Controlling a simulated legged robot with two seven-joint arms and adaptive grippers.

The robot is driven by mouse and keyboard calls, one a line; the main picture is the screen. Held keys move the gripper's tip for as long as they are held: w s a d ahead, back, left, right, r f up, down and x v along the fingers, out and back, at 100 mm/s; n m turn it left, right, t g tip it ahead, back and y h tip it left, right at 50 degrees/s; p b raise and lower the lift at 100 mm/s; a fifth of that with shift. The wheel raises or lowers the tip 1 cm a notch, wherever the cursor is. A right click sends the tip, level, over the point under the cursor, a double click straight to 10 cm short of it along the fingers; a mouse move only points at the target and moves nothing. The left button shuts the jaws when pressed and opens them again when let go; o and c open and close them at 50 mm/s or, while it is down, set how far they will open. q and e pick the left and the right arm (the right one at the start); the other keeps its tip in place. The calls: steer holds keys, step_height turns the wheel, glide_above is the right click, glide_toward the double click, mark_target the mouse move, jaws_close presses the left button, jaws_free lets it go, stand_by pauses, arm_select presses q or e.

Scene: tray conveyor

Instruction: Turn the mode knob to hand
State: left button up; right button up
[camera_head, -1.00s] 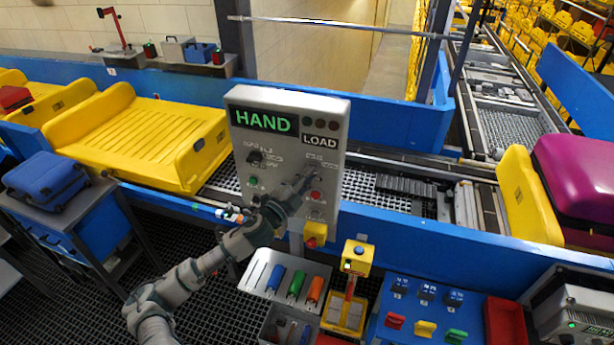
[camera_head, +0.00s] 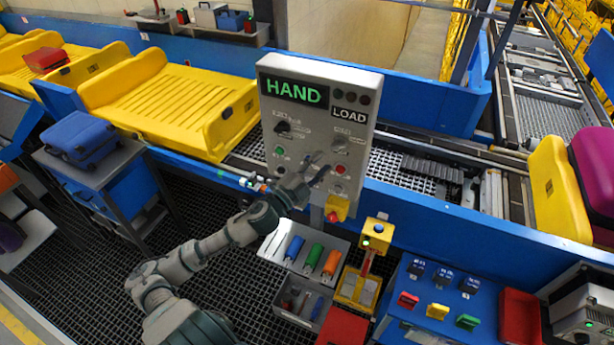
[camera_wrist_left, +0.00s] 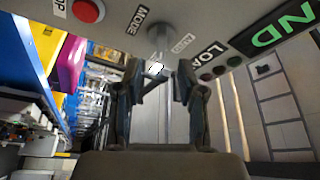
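The grey mode knob (camera_head: 340,146) is on the panel's right side, above a red button (camera_head: 340,169). In the left wrist view the knob (camera_wrist_left: 172,32) sits between the MODE and AUTO labels; its exact pointing is unclear. My left gripper (camera_head: 314,174) is open and empty, just below and left of the knob in the head view. Its fingers (camera_wrist_left: 158,82) stand apart from the knob. My right gripper is out of view.
A second, black knob (camera_head: 283,128) and a green button (camera_head: 279,151) are on the panel's left. A yellow box with a red part (camera_head: 338,207) hangs below the panel. A tool tray (camera_head: 273,248) and a yellow pedestal (camera_head: 377,233) stand in front. A yellow tray (camera_head: 165,105) sits left on the conveyor.

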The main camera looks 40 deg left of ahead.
arm_select(q)
steer(key=v, duration=0.5)
steer(key=shift+s+f, duration=0.1)
steer(key=shift+s, duration=0.2)
